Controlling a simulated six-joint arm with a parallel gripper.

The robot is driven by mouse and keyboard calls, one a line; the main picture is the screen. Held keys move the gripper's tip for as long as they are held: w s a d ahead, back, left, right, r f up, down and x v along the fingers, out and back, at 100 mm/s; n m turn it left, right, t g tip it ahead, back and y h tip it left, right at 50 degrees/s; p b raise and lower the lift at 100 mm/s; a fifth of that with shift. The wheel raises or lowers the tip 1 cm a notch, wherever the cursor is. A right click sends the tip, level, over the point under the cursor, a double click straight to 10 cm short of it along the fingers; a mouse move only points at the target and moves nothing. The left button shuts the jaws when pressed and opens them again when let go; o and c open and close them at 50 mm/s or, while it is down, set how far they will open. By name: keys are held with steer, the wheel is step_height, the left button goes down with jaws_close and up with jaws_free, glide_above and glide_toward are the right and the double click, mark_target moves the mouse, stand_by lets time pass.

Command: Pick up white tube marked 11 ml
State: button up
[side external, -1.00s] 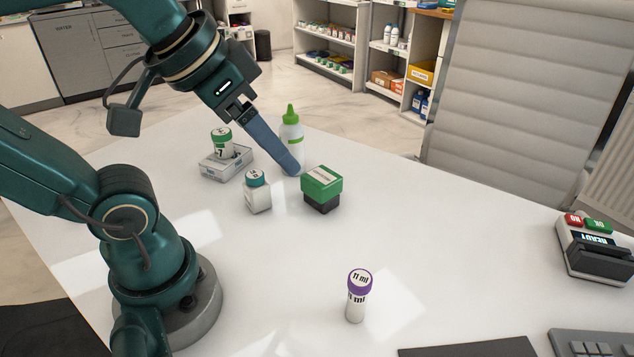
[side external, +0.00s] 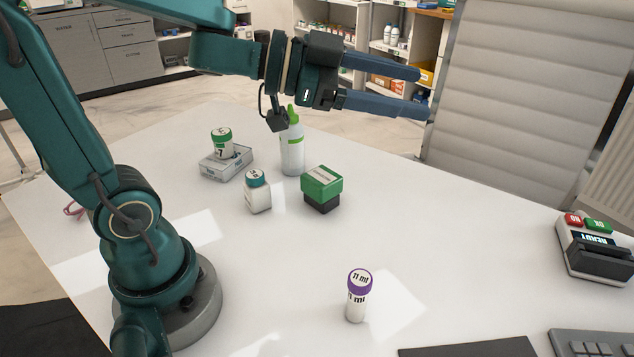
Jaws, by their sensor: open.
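The white tube marked 11 ml (side external: 357,302) stands upright on the white table near the front, with a purple band around its top and "11 ml" on the cap. My gripper (side external: 424,94) is open and empty, high above the far part of the table. Its two blue fingers point to the right, spread apart. It is well away from the tube, up and behind it in the picture.
A green-topped bottle (side external: 292,148), a green and black box (side external: 322,190), a teal-capped jar (side external: 257,192) and a green-capped container (side external: 222,143) on a small box (side external: 226,164) stand farther back. A card terminal (side external: 597,247) and keyboard (side external: 592,343) are right. The table around the tube is clear.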

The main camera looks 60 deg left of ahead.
steer(key=s+d+f+m+g+h, duration=0.2)
steer(key=s+d+f+g+h, duration=0.1)
steer(key=s+g, duration=0.1)
steer(key=m+g+h, duration=0.2)
steer(key=g, duration=0.3)
glide_above(371, 326)
steer(key=s+a, duration=0.2)
steer(key=a, duration=0.3)
steer(key=f, duration=2)
steer(key=shift+w+d+f, duration=0.2)
steer(key=shift+d, duration=0.05)
steer(key=shift+x, duration=2.65)
steer(key=shift+a+f, duration=0.1)
jaws_close()
